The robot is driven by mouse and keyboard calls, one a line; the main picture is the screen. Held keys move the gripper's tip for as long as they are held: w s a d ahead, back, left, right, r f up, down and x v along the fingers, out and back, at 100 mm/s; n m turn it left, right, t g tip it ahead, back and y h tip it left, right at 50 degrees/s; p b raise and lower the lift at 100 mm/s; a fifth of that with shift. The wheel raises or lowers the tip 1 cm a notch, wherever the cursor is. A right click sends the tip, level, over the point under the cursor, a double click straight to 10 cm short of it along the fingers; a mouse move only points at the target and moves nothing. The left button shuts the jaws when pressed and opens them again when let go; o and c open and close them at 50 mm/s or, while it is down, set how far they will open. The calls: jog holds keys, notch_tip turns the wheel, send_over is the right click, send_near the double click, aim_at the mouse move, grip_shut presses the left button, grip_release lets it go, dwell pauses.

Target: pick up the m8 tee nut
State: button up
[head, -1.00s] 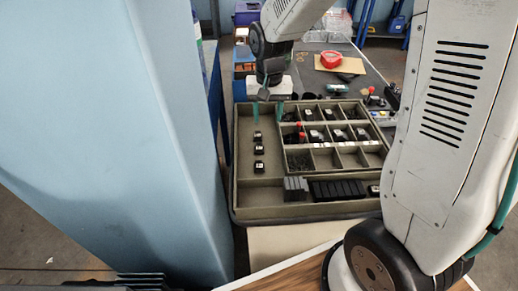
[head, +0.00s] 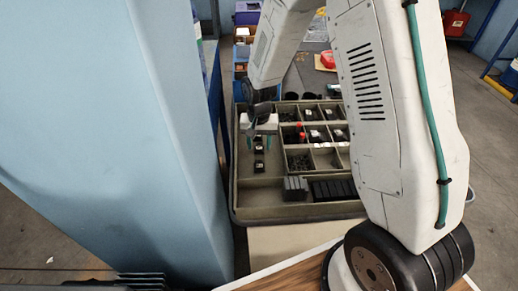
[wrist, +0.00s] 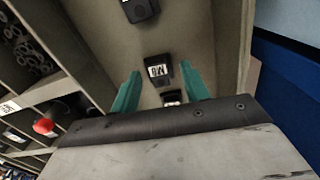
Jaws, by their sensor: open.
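Small black blocks with white labels, which look like the tee nuts, stand in a row in the tray's left compartment. In the wrist view one labelled block (wrist: 158,70) lies between and just beyond my fingertips. Its label shows an M and a rounded digit, too small to read surely. Another block (wrist: 140,10) lies farther off at the top, and a third (wrist: 171,97) is mostly hidden by my gripper body. My gripper (head: 258,143) is open and empty, its teal fingers pointing down over the row. In the head view two blocks show below it, the nearest to the camera at the bottom (head: 259,166).
The tray (head: 286,212) has divider walls and small compartments of parts right of the row. Grey and black blocks (head: 295,187) lie at its front. In the wrist view the tray's side wall (wrist: 228,45) is close on the right, and a red-topped part (wrist: 43,126) stands left.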

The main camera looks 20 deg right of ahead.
jog(key=c, duration=0.9)
jog(key=shift+r, duration=0.1)
